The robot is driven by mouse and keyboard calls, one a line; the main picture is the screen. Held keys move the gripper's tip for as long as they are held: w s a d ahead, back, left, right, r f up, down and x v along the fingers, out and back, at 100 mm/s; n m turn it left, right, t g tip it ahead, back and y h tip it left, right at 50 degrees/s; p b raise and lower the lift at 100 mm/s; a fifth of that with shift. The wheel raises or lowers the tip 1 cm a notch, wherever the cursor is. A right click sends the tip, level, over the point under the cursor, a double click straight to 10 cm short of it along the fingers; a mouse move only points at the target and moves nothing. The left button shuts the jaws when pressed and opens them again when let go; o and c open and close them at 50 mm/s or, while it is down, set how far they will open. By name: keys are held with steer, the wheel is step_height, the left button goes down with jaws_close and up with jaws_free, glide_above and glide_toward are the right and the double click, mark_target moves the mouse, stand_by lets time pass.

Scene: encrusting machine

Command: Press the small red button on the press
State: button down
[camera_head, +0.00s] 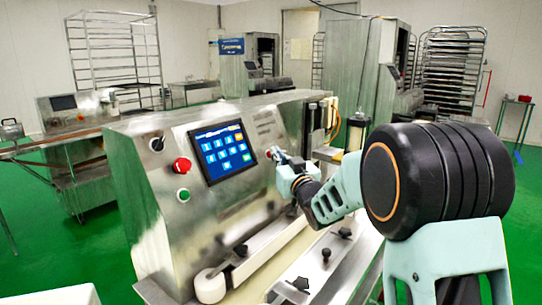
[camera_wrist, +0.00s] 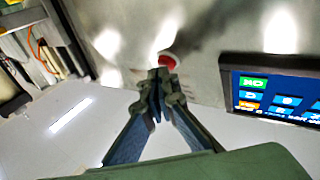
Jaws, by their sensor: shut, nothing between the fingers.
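The press (camera_head: 145,205) is a steel machine with a sloped front panel. Its small red button (camera_head: 268,154) sits on that panel, right of the blue touchscreen. In the wrist view the red button (camera_wrist: 166,61) shows just beyond my fingertips, which cover its lower part. My gripper (camera_head: 279,158) is at the panel, shut and empty. In the wrist view my gripper (camera_wrist: 159,76) has its fingertips together, pointing at the button. I cannot tell whether they touch it.
The touchscreen (camera_head: 222,150) is left of my gripper. A larger red mushroom knob (camera_head: 182,165), a green button (camera_head: 183,195) and a black switch (camera_head: 157,144) lie farther left. A metal guide bar with black knobs (camera_head: 241,250) runs below. A clear cylinder (camera_head: 357,131) stands behind my arm.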

steer(key=shift+s+d+r, duration=0.2)
steer(key=shift+s+d, duration=0.1)
steer(key=shift+d, duration=0.15)
steer(key=shift+d+r, duration=0.1)
steer(key=s+d+r, duration=0.2)
steer(key=d, duration=0.1)
steer(key=shift+s+d, duration=0.25)
stand_by(0.6)
